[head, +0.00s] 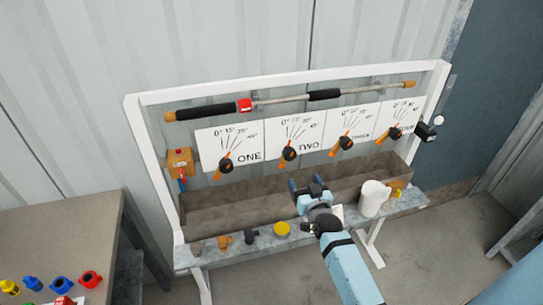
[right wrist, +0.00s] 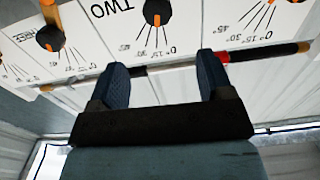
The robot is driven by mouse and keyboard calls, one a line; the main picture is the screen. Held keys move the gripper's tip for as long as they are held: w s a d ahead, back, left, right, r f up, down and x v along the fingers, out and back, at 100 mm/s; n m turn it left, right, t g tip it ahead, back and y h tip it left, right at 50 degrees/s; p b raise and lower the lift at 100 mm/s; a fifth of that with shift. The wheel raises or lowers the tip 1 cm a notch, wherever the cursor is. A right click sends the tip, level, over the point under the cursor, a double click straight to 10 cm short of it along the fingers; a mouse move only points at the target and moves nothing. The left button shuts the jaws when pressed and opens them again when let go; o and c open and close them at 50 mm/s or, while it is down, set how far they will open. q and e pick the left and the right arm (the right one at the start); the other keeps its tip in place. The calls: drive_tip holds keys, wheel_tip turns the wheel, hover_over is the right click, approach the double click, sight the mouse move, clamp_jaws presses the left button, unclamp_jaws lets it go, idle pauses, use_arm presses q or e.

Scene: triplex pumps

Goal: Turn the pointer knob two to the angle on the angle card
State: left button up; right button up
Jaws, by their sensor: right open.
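Pointer knob two (head: 289,153) is a black round knob with an orange pointer on the white plate marked TWO. In the right wrist view the knob (right wrist: 157,12) shows at the top edge, partly cut off, near its angle lines. The plate (head: 309,144) carries lines marked from 0° to 45°. My right gripper (head: 305,184) is open and empty, below knob two and apart from it. In the right wrist view its fingers (right wrist: 162,68) stand wide apart with nothing between. A small pale card (head: 338,211) lies partly hidden behind my right wrist; its writing cannot be read. My left gripper is out of view.
Similar knobs one (head: 225,165), three (head: 346,143) and four (head: 395,133) flank it. A spray lance (head: 285,99) runs above the plates. A trough (head: 235,206) lies below. A white mug (head: 373,198), a yellow cap (head: 282,228) and fittings stand on the front shelf.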

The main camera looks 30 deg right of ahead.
sight(291, 156)
drive_tip(key=b+x, duration=0.2)
drive_tip(key=x, duration=0.2)
drive_tip(key=b+x, duration=0.2)
drive_tip(key=x, duration=0.2)
drive_tip(key=b+x, duration=0.2)
drive_tip(key=x, duration=0.2)
drive_tip(key=shift+w+d+f, duration=0.1)
drive_tip(key=shift+d+f, duration=0.2)
drive_tip(key=shift+b+x, duration=0.55)
drive_tip(key=shift+x, duration=0.2)
drive_tip(key=shift+r, duration=0.2)
drive_tip(key=shift+c, duration=0.2)
